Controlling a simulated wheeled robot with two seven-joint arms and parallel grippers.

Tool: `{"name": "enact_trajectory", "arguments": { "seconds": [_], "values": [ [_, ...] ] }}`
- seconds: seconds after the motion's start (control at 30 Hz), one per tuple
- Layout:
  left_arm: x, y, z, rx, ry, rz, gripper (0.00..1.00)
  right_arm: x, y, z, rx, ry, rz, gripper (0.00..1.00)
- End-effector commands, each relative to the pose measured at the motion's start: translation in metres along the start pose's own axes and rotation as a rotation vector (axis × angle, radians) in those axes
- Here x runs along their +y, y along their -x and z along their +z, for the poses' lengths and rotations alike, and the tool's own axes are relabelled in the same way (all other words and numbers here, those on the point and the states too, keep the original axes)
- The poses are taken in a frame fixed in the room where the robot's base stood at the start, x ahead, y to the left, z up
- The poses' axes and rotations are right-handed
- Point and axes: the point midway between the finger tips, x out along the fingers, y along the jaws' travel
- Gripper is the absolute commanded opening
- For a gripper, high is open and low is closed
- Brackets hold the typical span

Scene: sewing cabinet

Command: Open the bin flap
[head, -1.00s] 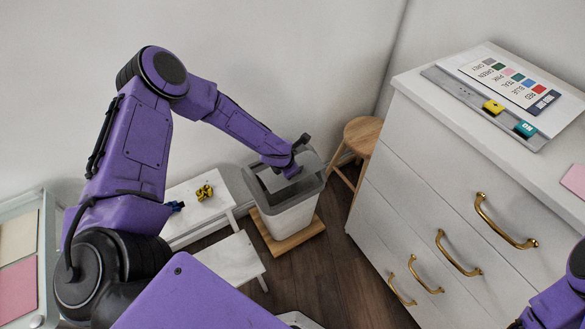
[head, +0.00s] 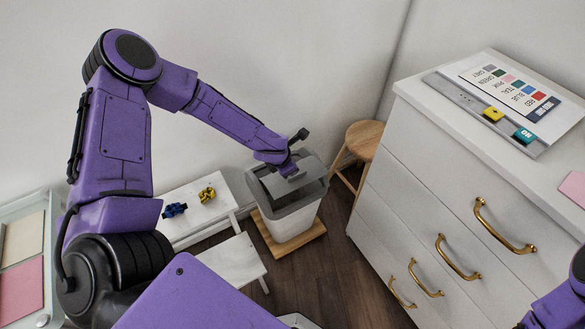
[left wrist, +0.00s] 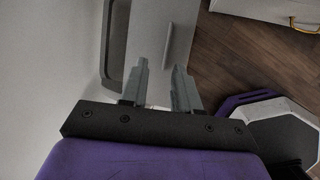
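My right gripper is out of view.
A wooden board (head: 297,240) lies under the bin, and a wooden stool (head: 364,138) stands behind it. A white step (head: 236,262) holding blue and yellow items is on the left. A white drawer cabinet (head: 420,180) with brass handles stands on the right.

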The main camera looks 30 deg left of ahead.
Motion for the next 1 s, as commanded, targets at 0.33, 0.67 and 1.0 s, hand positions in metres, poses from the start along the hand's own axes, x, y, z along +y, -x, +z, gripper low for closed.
{"name": "enact_trajectory", "arguments": {
  "seconds": [0.33, 0.67, 1.0],
  "values": [
    [0.000, 0.040, 0.000, 0.000, -0.001, 0.000, 0.31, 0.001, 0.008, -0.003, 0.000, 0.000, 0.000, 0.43],
    [0.000, 0.039, 0.000, 0.000, 0.000, 0.000, 0.31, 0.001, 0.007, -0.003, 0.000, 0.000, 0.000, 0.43],
    [0.001, 0.042, -0.021, 0.077, -0.387, 0.103, 0.31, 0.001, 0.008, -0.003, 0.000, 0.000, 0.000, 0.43]
  ]
}}
